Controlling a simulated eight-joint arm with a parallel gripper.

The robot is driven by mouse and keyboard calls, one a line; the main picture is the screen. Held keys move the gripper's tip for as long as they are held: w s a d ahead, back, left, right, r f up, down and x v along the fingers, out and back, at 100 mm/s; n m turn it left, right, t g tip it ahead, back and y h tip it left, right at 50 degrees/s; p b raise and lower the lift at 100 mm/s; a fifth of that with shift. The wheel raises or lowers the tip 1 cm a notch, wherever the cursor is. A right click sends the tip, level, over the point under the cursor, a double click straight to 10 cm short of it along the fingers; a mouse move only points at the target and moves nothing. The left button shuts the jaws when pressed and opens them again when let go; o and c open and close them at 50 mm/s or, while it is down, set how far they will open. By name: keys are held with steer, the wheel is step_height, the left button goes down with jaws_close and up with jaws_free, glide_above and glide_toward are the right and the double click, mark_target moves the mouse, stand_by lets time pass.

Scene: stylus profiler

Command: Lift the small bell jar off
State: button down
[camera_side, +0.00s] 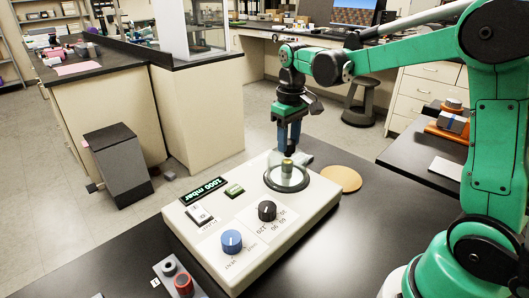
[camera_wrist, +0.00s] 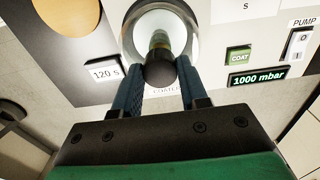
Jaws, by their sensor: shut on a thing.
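The small bell jar (camera_side: 287,176) is clear and hard to make out. It appears over the dark ring on top of the white coater (camera_side: 210,215), with a small greenish-gold piece showing in the middle. In the wrist view the jar (camera_wrist: 185,35) shows as a pale round shape with a dark knob (camera_wrist: 160,70) towards me. My gripper (camera_side: 288,149) points straight down above the ring, its two blue fingers (camera_wrist: 161,78) on either side of the knob. It is shut on the knob. I cannot tell whether the jar's rim touches the coater.
The coater reads 1000 mbar (camera_side: 202,190) and has a blue dial (camera_side: 231,241) and a black dial (camera_side: 267,210). A round tan disc (camera_side: 341,179) lies beside it on the black bench. Small red and grey items (camera_side: 178,275) stand at the front. Bare bench lies to the right.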

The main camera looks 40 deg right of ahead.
steer(key=shift+r, duration=0.6)
stand_by(0.6)
steer(key=shift+r, duration=1.2)
steer(key=shift+r, duration=2.55)
